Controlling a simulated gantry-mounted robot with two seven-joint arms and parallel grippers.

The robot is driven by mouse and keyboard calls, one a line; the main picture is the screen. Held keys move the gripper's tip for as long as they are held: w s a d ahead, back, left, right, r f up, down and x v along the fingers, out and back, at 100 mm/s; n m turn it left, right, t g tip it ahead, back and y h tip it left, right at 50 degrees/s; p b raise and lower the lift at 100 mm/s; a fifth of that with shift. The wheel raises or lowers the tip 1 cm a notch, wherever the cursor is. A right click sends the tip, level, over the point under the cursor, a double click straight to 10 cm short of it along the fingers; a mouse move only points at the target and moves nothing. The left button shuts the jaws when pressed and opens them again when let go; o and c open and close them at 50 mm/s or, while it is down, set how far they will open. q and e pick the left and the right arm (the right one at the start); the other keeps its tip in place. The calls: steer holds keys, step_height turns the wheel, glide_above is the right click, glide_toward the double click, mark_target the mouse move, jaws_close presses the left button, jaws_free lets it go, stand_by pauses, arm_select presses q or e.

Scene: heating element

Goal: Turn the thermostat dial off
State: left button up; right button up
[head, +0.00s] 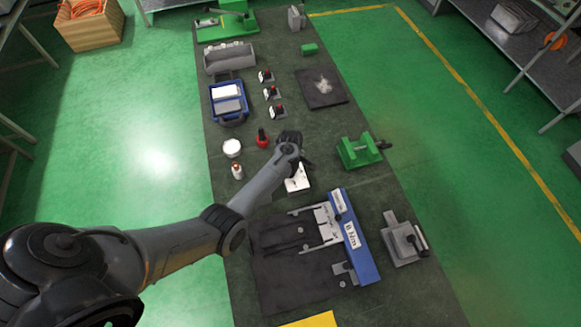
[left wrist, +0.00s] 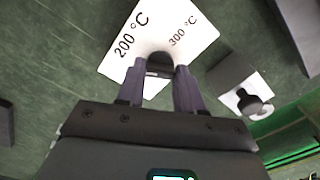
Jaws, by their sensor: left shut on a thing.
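In the head view, the white plate (head: 298,183) shows just below my left gripper (head: 296,160), on the dark bench mat; the dial is hidden there by the wrist. My right gripper is not in view.
A red bottle (head: 262,138) and a white tub (head: 232,148) stand left of the wrist. A green clamp (head: 358,151) stands to the right. A blue block with metal parts (head: 362,255) lies nearer. The left wrist view shows a black knob (left wrist: 250,105) beside the dial.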

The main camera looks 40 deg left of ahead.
arm_select(q)
steer(key=n, duration=0.3)
steer(key=shift+r+p, duration=0.1)
steer(key=shift+p, duration=0.2)
steer(key=n, duration=0.2)
steer(key=shift+n, duration=0.3)
steer(key=n, duration=0.3)
steer(key=shift+b, duration=0.4)
steer(key=shift+n+b, duration=0.5)
steer(key=shift+n, duration=1.2)
steer(key=o, duration=1)
steer(key=shift+o, duration=0.2)
step_height(320, 180, up, 11)
steer(key=p, duration=0.3)
steer(key=shift+f, duration=0.2)
